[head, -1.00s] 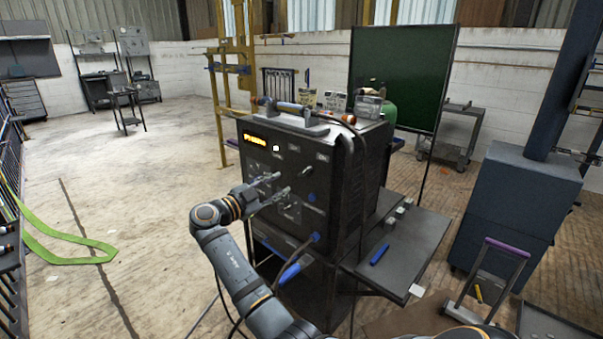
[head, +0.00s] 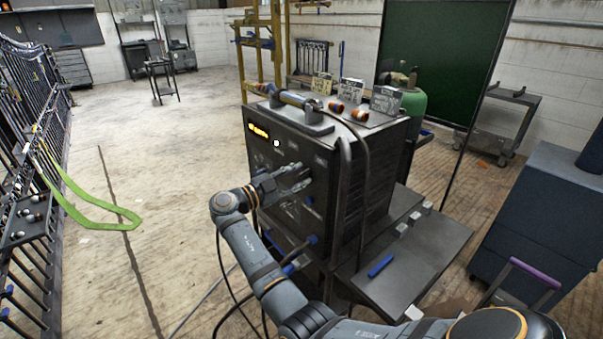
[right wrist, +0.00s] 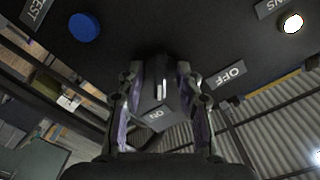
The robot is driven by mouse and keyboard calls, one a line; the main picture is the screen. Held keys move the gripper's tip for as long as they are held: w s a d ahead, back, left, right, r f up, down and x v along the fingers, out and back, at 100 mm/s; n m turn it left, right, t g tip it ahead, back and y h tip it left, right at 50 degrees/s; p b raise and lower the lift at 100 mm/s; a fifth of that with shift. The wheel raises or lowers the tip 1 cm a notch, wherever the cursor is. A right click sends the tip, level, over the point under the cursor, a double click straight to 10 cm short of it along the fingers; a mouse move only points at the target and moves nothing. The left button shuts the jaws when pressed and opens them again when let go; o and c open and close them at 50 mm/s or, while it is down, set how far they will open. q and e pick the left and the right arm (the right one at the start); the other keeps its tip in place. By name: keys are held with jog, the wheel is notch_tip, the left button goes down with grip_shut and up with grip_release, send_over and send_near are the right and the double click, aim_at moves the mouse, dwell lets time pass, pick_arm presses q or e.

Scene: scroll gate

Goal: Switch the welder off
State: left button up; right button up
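The welder (head: 385,165) is a dark box on a cart in the head view. Its orange display (head: 258,131) and a white lamp (head: 276,143) are lit. My right gripper (head: 300,178) is at its front panel and hides part of it. In the right wrist view, a dark switch knob (right wrist: 158,78) stands between the fingers of my right gripper (right wrist: 160,95). The fingers are apart, one on each side of the knob, with gaps showing. An ON label (right wrist: 156,115) and an OFF label (right wrist: 231,74) lie near the knob. My left gripper is not in view.
A blue button (right wrist: 83,27) and a lit lamp (right wrist: 291,22) are on the panel. A side shelf (head: 425,245) holds small items. Cables hang in front. A green strap (head: 90,205) lies on the floor at left.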

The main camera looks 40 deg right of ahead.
grip_shut()
